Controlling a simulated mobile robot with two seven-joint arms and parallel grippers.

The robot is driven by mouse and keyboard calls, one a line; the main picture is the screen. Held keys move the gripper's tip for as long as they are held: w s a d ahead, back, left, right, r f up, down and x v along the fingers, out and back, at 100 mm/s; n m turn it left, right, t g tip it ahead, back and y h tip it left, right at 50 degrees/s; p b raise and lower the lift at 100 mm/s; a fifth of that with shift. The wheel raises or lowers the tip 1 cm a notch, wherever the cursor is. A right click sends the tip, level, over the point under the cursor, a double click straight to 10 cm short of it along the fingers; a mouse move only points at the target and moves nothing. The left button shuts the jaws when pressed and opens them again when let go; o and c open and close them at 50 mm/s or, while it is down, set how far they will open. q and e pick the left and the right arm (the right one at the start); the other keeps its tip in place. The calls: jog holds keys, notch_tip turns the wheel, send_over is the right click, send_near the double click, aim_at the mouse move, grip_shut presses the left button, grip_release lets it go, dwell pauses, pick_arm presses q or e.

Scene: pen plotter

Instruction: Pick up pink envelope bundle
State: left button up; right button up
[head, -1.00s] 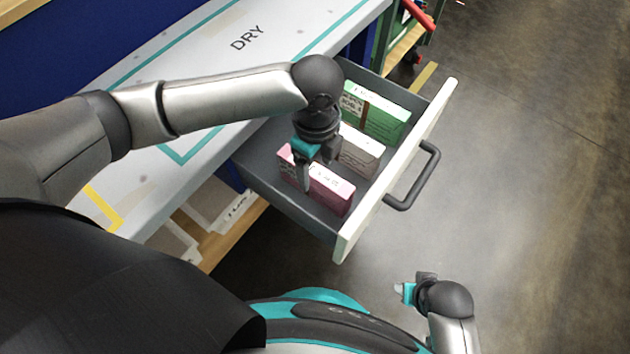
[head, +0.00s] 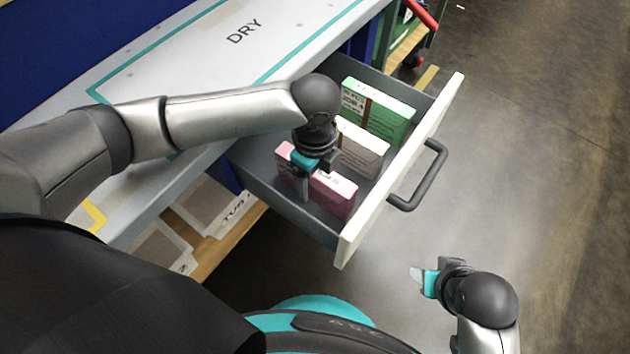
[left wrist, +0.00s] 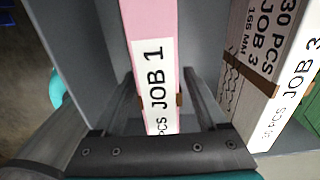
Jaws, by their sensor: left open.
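The pink envelope bundle (head: 338,198) stands on edge at the near end of the open drawer (head: 262,186). It also shows in the left wrist view (left wrist: 154,70), with a white label reading JOB 1. My left gripper (head: 313,180) points down over the middle of the bundle. In the left wrist view its open fingers (left wrist: 158,88) lie on either side of the bundle, with a visible gap on each side. The gripper hides part of the bundle in the head view. My right gripper (head: 420,276) is low at the right, away from the drawer, and its jaw opening is unclear.
A white bundle (head: 362,150), marked JOB 3 in the left wrist view (left wrist: 268,75), stands close beside the pink one. A green bundle (head: 385,115) is at the far end. The drawer front (head: 400,165) has a dark handle (head: 432,178). The worktop (head: 215,60) lies left.

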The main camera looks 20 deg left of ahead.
pick_arm(q)
jog(key=shift+f, duration=0.1)
jog(key=shift+c, duration=0.3)
grip_shut()
dwell(0.4)
